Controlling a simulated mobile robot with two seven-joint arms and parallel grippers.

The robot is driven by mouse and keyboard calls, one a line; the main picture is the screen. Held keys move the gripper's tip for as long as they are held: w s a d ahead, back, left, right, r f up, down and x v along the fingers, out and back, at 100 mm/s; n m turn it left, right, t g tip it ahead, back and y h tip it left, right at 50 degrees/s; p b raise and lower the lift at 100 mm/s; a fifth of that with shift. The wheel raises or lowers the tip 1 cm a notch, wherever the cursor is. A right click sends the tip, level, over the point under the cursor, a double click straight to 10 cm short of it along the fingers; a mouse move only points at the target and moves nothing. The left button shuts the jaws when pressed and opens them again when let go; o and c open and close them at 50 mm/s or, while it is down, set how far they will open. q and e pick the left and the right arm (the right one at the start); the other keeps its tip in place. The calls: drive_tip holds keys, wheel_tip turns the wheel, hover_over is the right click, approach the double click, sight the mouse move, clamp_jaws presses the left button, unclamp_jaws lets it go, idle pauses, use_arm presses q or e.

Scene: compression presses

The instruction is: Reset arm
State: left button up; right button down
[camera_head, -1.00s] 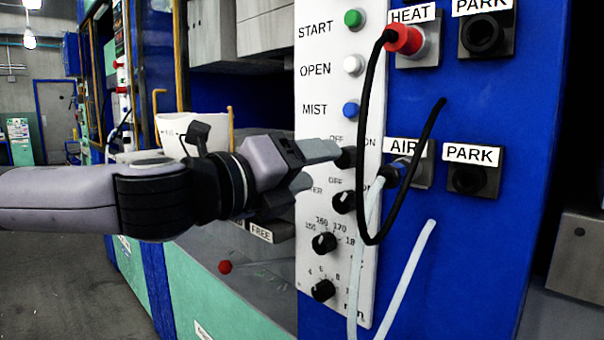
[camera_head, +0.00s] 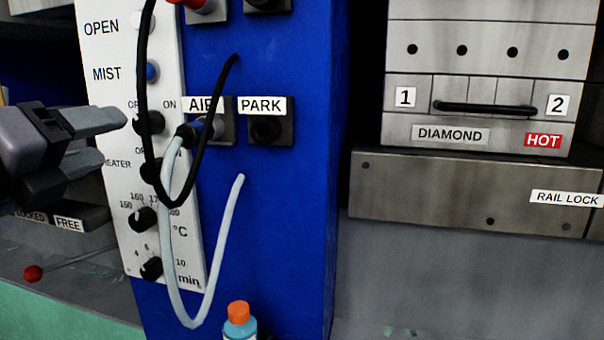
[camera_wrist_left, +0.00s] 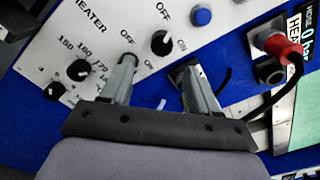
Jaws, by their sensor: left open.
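My left gripper (camera_head: 112,139) is open and empty at the left of the head view. Its two grey fingers point right, toward the white control panel (camera_head: 105,60), with a small gap in the picture between the upper fingertip and the black OFF/ON knob (camera_head: 150,122). In the left wrist view the fingers (camera_wrist_left: 158,65) are spread, and the OFF/ON knob (camera_wrist_left: 161,43) shows beyond and between the tips. The heater knob (camera_head: 152,170) and two dial knobs (camera_head: 145,218) sit lower on the panel. My right gripper is not in view.
A black cable (camera_head: 205,140) and a pale hose (camera_head: 170,270) loop in front of the panel near the AIR socket (camera_head: 217,127). An orange-capped bottle (camera_head: 239,325) stands below. A metal press block (camera_head: 480,185) is at right. A red-knobbed lever (camera_head: 33,273) is below the gripper.

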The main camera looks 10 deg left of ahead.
use_arm(q)
drive_tip(key=w+a+f+n, duration=0.1)
drive_tip(key=f+n, duration=0.1)
drive_tip(key=f, duration=0.2)
drive_tip(key=w+a+f+n+g, duration=0.1)
drive_tip(key=f+n, duration=0.1)
drive_tip(key=f, duration=0.2)
drive_tip(key=w+a+f+n+g+y, duration=0.1)
drive_tip(key=f+n, duration=0.1)
drive_tip(key=f, duration=0.2)
drive_tip(key=shift+f+n, duration=0.4)
wheel_tip(320, 180, down, 17)
drive_tip(key=s+n+g+y, duration=0.1)
drive_tip(key=s+n+g, duration=0.25)
drive_tip(key=n, duration=0.45)
drive_tip(key=s+d+f+n+g+h, duration=0.1)
drive_tip(key=s+d+f+n+g, duration=0.4)
drive_tip(key=s+f, duration=0.45)
drive_tip(key=s+d+f+n+g, duration=0.4)
drive_tip(key=s+d+f+n, duration=0.15)
drive_tip(key=s+f, duration=0.35)
drive_tip(key=w+d+f+t+h+p, duration=0.2)
drive_tip(key=w+t+p, duration=0.5)
drive_tip(key=w, duration=0.1)
drive_tip(key=shift+d+f+p, duration=0.15)
drive_tip(key=shift+f+p, duration=0.05)
drive_tip(key=shift+p, duration=0.15)
